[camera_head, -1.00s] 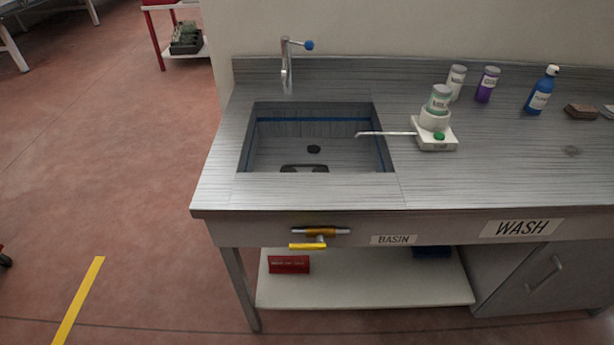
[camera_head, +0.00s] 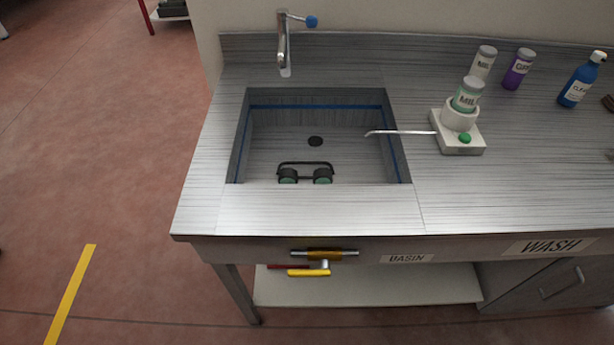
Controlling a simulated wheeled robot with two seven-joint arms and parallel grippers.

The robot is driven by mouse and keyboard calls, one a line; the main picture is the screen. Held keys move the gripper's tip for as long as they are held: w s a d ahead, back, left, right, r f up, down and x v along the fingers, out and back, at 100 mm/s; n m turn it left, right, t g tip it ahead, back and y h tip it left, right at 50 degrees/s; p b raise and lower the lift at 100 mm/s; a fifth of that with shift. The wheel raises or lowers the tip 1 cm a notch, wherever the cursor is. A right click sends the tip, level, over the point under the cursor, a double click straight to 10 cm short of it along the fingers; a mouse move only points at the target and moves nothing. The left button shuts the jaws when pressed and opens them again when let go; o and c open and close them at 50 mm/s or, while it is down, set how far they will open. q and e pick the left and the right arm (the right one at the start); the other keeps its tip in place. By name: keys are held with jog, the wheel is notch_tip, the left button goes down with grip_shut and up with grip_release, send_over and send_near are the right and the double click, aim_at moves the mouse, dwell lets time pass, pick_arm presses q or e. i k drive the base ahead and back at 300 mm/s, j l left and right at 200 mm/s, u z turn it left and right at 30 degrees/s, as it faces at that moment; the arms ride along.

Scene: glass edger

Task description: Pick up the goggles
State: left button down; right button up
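The goggles (camera_head: 305,175) are dark with two round greenish lenses and a black strap looped behind them. They lie on the floor of the sink basin (camera_head: 270,145), close to its front wall, in front of the round black drain (camera_head: 315,141). The basin's front edge comes close to the lenses and may hide their lower part. Neither of my grippers shows in the head view.
A faucet (camera_head: 284,50) with a blue knob stands behind the basin. A white dispenser (camera_head: 458,135) holding a green-labelled bottle has a thin spout reaching over the basin's right rim. The front counter strip is clear.

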aim_at(288, 175)
jog(key=k+l+u, duration=0.25)
jog(key=k, duration=0.25)
jog(key=k+l+u, duration=0.1)
jog(key=k+u, duration=0.2)
jog(key=k, duration=0.25)
